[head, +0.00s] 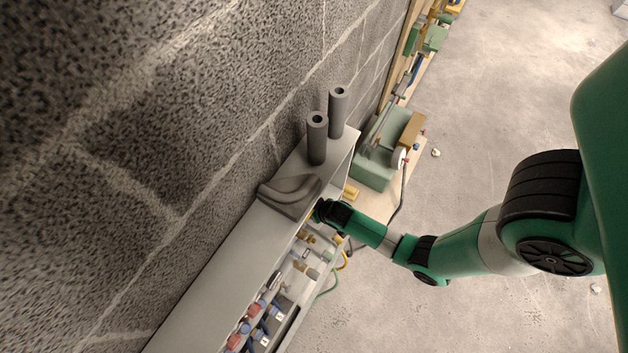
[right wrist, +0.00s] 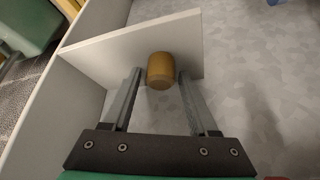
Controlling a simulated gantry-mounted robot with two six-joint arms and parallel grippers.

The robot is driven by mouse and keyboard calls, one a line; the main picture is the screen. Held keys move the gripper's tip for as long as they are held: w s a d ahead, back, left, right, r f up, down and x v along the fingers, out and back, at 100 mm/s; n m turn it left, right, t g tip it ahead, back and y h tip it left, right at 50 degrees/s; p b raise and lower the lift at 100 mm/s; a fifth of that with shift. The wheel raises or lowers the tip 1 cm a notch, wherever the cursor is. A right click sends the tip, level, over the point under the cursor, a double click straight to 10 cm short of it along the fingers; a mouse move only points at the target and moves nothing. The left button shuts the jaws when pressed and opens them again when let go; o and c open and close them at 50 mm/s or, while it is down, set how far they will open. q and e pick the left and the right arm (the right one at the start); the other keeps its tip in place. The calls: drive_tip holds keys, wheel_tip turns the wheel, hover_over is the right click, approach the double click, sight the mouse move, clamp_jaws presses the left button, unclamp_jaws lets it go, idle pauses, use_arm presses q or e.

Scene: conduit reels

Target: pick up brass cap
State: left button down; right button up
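The brass cap (right wrist: 160,68), a short golden cylinder, shows in the right wrist view next to a pale upright panel. My right gripper (right wrist: 160,76) is open, with one fingertip on each side of the cap. A narrow gap shows between the cap and each finger. In the head view my right gripper (head: 322,210) reaches in from the right to the edge of the grey shelf unit, and its fingers are mostly hidden. I cannot make out the cap for certain there. My left gripper is not in view.
The grey shelf unit (head: 215,285) runs along the block wall. On top are two upright grey tubes (head: 317,140) and a curved grey piece (head: 290,192). An open compartment tray (head: 292,325) of fittings lies below. A green case (head: 372,172) stands beyond.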

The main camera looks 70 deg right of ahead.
clamp_jaws()
drive_tip(key=shift+r, duration=0.1)
drive_tip(key=shift+r+p, duration=0.4)
drive_tip(key=shift+r, duration=0.25)
drive_tip(key=r, duration=0.1)
drive_tip(key=r+p, duration=0.1)
drive_tip(key=r, duration=0.1)
drive_tip(key=shift+s+a+p, duration=0.1)
drive_tip(key=shift+s+p, duration=0.15)
drive_tip(key=shift+p, duration=0.15)
drive_tip(key=s+a+r+p, duration=0.5)
drive_tip(key=s+r, duration=0.3)
drive_tip(key=s, duration=0.4)
drive_tip(key=shift+a+r+p, duration=0.3)
drive_tip(key=shift+a+p, duration=0.1)
drive_tip(key=shift+p, duration=0.1)
drive_tip(key=shift+s, duration=0.1)
